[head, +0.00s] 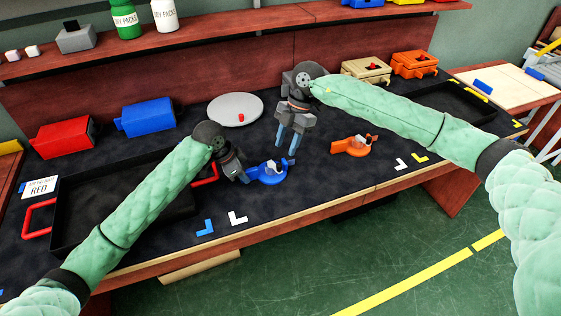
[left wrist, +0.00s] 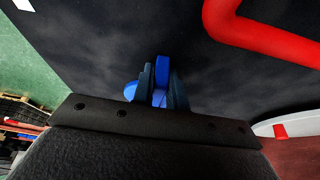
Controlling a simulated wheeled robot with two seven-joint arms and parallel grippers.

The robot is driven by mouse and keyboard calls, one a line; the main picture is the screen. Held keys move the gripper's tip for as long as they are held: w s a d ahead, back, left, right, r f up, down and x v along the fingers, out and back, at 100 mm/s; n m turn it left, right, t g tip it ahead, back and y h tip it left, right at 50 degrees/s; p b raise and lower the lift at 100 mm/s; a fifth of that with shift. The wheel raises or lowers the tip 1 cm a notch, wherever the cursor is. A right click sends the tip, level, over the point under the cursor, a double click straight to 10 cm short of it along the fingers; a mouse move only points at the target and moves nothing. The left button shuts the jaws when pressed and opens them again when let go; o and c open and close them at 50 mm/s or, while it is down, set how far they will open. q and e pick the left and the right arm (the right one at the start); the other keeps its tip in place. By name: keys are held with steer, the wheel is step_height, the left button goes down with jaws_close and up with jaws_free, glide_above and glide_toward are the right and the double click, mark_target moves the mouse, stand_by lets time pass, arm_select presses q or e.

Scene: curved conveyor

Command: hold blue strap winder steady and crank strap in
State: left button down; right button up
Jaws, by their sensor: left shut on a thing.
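The blue strap winder (head: 268,175) lies on the dark bench mat near the front edge, with a white part on its top. My left gripper (head: 248,174) is shut on its left side; in the left wrist view the fingers (left wrist: 160,92) close around a blue part of the winder (left wrist: 162,68). My right gripper (head: 289,140) hangs pointing down above the mat, behind and right of the blue winder, apart from it. Its fingers look spread with nothing between them. An orange winder (head: 354,146) lies to the right on the mat.
A black tray with red handles (head: 62,243) is at left. A grey round disc (head: 235,109) with a red knob lies behind. Red (head: 62,137) and blue boxes (head: 146,117) stand at back left. Corner marks (head: 236,218) lie along the front edge.

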mark_target(280, 164)
steer(key=x, duration=0.6)
steer(key=shift+s+a+f, duration=0.1)
steer(key=shift+f, duration=0.3)
jaws_close()
